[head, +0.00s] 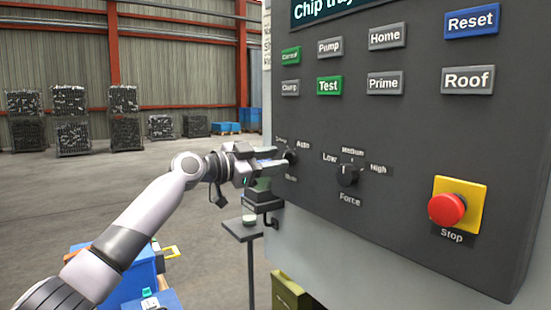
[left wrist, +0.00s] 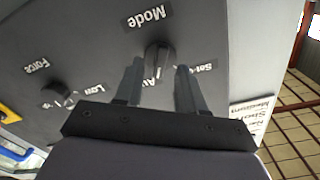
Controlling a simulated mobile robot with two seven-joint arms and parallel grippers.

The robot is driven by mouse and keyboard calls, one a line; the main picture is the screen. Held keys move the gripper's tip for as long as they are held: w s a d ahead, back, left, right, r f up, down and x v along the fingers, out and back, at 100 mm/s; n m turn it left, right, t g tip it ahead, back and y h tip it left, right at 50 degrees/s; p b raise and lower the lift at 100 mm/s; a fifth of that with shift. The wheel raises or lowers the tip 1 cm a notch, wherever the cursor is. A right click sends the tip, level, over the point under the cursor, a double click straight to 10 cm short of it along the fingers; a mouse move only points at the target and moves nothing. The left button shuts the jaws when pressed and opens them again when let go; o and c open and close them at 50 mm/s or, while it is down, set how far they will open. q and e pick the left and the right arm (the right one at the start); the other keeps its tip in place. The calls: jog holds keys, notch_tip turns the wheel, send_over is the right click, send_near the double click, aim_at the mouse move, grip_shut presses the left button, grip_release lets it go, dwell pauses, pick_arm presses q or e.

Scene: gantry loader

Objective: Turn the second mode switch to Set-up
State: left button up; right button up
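The mode switch (head: 291,157) is a small dark knob at the left edge of the dark control panel, above its "Mode" label. The "Auto" label is at its upper right; the set-up label at its upper left is partly hidden. In the left wrist view, upside down, the knob (left wrist: 158,57) has its grip lying toward "Auto". My left gripper (head: 276,156) is at the knob. Its fingers (left wrist: 159,66) are open, one on each side of the knob, with gaps visible; I cannot tell how far they reach over it. My right gripper is out of view.
The Force knob (head: 348,175) with Low, Medium and High is to the right. A red stop button (head: 446,209) on yellow is at the lower right. Rows of push buttons, such as Test (head: 329,86), are above. A small stand (head: 243,229) is below my left gripper.

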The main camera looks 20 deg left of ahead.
pick_arm(q)
jog(key=shift+w+d, duration=0.35)
grip_shut()
